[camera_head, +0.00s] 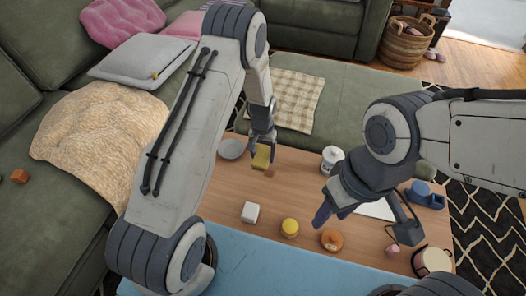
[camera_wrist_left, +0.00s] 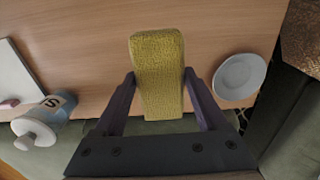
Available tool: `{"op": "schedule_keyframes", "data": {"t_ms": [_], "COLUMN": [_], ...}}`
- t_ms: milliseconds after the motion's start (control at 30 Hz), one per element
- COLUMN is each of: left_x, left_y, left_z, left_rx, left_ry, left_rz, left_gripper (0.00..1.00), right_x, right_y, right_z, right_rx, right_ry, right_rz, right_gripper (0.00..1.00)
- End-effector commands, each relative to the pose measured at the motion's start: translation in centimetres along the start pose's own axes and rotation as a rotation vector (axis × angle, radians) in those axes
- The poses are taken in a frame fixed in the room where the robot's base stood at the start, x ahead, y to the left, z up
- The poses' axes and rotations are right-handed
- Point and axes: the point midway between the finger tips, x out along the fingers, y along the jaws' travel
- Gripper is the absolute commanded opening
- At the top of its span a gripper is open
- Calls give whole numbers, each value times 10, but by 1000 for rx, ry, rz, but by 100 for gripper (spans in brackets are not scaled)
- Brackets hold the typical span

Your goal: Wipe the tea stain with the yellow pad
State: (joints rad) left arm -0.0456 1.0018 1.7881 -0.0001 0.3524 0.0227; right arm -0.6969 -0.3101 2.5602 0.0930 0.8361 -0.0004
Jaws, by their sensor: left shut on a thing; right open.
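The yellow pad (camera_head: 261,158) is gripped by my left gripper (camera_head: 262,146) over the far part of the wooden table (camera_head: 300,190). In the left wrist view the textured pad (camera_wrist_left: 158,75) sits between the two fingers (camera_wrist_left: 160,88) and sticks out past them. I cannot tell whether it touches the tabletop. A small brownish patch (camera_head: 270,174), perhaps the tea stain, shows just below the pad in the head view. The left wrist view shows no clear stain. My right gripper (camera_head: 362,216) is open and empty above the table's right part.
A grey-white dish (camera_head: 231,149) lies left of the pad, and a white canister (camera_head: 332,157) stands to its right. A white cube (camera_head: 250,212), yellow jar (camera_head: 290,228), orange jar (camera_head: 333,239) and blue object (camera_head: 425,195) are also on the table. A green sofa (camera_head: 350,105) borders it.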

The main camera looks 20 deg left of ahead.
Motion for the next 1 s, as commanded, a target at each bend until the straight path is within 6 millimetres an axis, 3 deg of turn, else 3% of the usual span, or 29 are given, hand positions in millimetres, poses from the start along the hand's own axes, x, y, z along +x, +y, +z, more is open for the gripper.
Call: {"op": "schedule_keyframes", "data": {"t_ms": [1000], "left_x": [83], "left_y": [3], "left_z": [-1], "left_rx": [0], "left_ry": [1], "left_rz": [0], "left_gripper": [29], "right_x": [64], "right_y": [5], "right_z": [4], "right_rx": [0], "right_ry": [0], "right_rz": [0], "right_gripper": [50]}}
